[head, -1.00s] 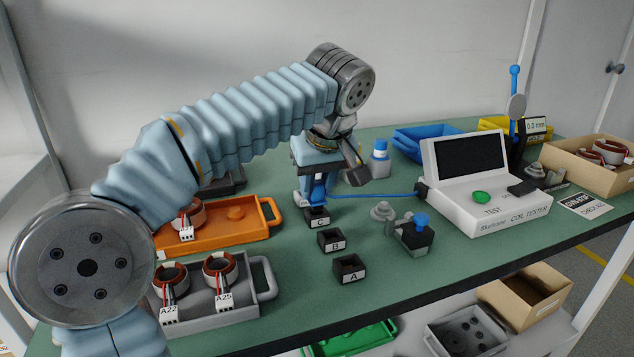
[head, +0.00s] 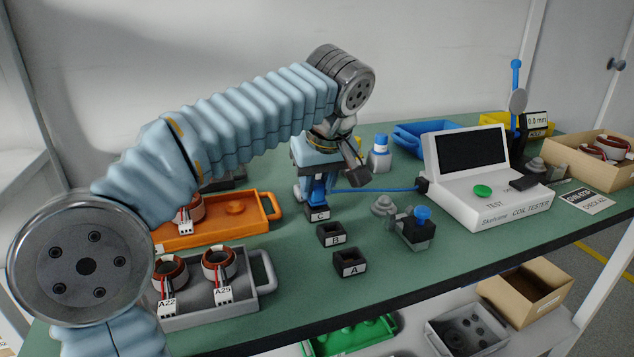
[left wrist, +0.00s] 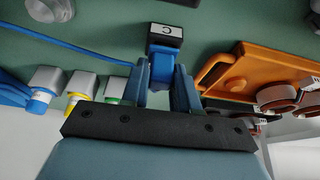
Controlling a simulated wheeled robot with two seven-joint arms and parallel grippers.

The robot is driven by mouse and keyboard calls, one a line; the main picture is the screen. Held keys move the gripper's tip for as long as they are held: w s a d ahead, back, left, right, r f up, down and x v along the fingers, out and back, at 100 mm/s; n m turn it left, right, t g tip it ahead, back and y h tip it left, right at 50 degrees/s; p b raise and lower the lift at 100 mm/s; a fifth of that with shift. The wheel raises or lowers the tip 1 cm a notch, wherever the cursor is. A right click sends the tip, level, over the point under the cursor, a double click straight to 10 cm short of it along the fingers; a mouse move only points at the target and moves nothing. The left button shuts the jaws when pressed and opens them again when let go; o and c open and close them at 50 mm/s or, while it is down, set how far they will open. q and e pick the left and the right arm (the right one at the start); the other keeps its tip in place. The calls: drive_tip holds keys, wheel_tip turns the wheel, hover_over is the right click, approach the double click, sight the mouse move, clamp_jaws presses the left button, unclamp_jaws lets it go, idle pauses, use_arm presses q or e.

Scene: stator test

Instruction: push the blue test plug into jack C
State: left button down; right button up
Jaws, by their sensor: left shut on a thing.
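My left gripper (head: 316,190) points down over jack C and is shut on the blue test plug (left wrist: 162,68). The plug also shows as a narrow blue body in the head view (head: 318,188). Jack C is a small black block labelled C (head: 318,213), also seen in the left wrist view (left wrist: 166,36). The plug stands upright with its lower end at the jack's top; how deep it sits is hidden. A blue cable (head: 375,189) runs from the plug area to the coil tester (head: 490,196). My right gripper is not in view.
Jack B (head: 332,236) and jack A (head: 350,264) stand in front of jack C. An orange tray (head: 222,232) and a grey tray (head: 240,305) with wound stators are at left. A black block with a blue knob (head: 420,230) stands right of the jacks.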

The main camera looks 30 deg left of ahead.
use_arm(q)
drive_tip(key=shift+f, duration=0.25)
drive_tip(key=c, duration=0.8)
unclamp_jaws()
drive_tip(key=p+v, duration=0.3)
drive_tip(key=v, duration=1.1)
drive_tip(key=shift+s+f, duration=0.1)
